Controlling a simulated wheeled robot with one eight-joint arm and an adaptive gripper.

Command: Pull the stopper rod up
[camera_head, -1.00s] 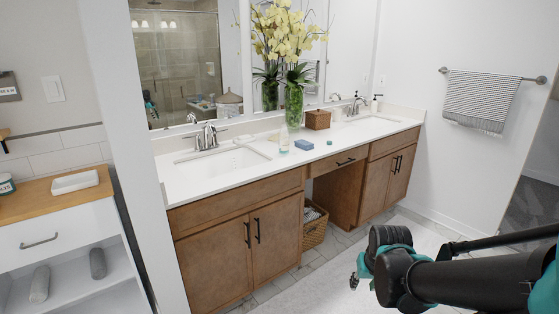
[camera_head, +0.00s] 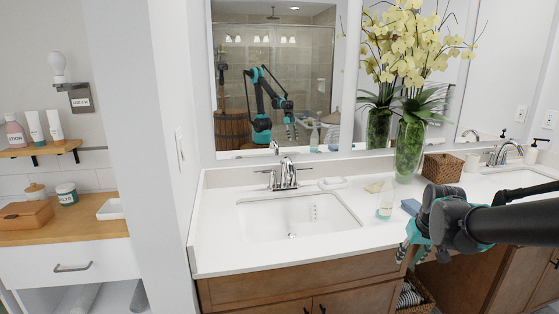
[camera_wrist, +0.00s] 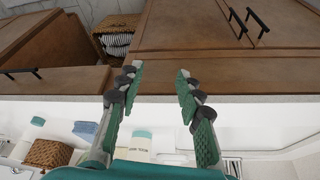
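The left sink's chrome faucet (camera_head: 288,176) stands upright at the back of the white counter, behind the basin (camera_head: 262,220). I cannot make out a separate stopper rod at the faucet. A small dark drain (camera_head: 292,236) shows in the basin floor. My gripper (camera_head: 412,238) is at the counter's front edge, right of the basin and well apart from the faucet. In the wrist view my gripper (camera_wrist: 158,78) is open, with nothing between its two green-padded fingers. That view shows the cabinet front beyond the fingers.
Right of the basin stand a small bottle (camera_head: 384,206), a blue block (camera_head: 410,206), a woven box (camera_head: 442,168) and a tall flower vase (camera_head: 409,150). The mirror (camera_head: 308,140) is close behind.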

